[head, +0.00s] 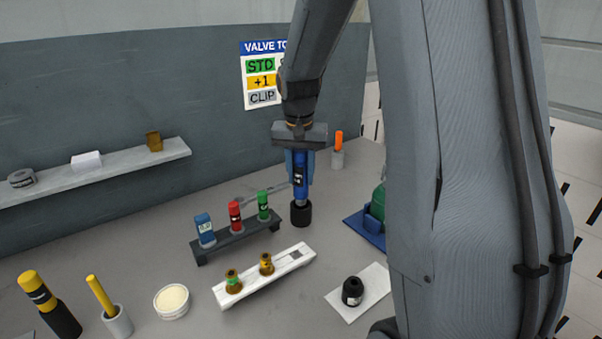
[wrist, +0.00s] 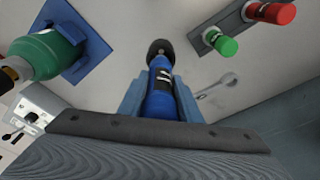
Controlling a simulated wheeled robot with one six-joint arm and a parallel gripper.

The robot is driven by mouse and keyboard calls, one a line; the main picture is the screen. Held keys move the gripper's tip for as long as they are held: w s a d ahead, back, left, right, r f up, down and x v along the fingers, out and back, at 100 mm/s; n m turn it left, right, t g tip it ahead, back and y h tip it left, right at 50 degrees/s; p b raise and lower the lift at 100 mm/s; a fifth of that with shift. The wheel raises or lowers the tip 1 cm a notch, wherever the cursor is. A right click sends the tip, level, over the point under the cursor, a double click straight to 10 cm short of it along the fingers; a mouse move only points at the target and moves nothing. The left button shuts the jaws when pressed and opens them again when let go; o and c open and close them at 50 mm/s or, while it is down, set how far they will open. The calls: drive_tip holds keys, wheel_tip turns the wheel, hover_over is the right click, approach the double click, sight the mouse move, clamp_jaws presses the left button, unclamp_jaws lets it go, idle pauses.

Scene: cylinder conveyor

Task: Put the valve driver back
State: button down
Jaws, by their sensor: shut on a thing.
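My gripper (head: 299,160) points down and is shut on the valve driver (head: 300,182), a blue tool with a dark label band and a wide black socket at its lower end. The driver is upright in the head view, to the right of the dark rack (head: 216,252); I cannot tell whether its socket touches the table. In the wrist view the driver (wrist: 161,88) lies between the two blue fingers of my gripper (wrist: 158,98). The dark rack holds a blue (head: 204,228), a red (head: 236,216) and a green (head: 263,205) handled piece.
A white rack (head: 288,277) with two small brass pieces is in front. A black socket (head: 352,291) sits on a white plate at front right. A wrench (wrist: 215,87) lies beside the driver. Cups and yellow tools (head: 101,294) stand at front left.

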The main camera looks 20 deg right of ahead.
sight(301, 191)
drive_tip(key=shift+f+b, duration=1.25)
drive_tip(key=shift+f, duration=1.65)
drive_tip(key=c, duration=1.2)
unclamp_jaws()
drive_tip(key=shift+f, duration=0.1)
drive_tip(key=shift+r+p, duration=2.4)
drive_tip(key=shift+r, duration=0.7)
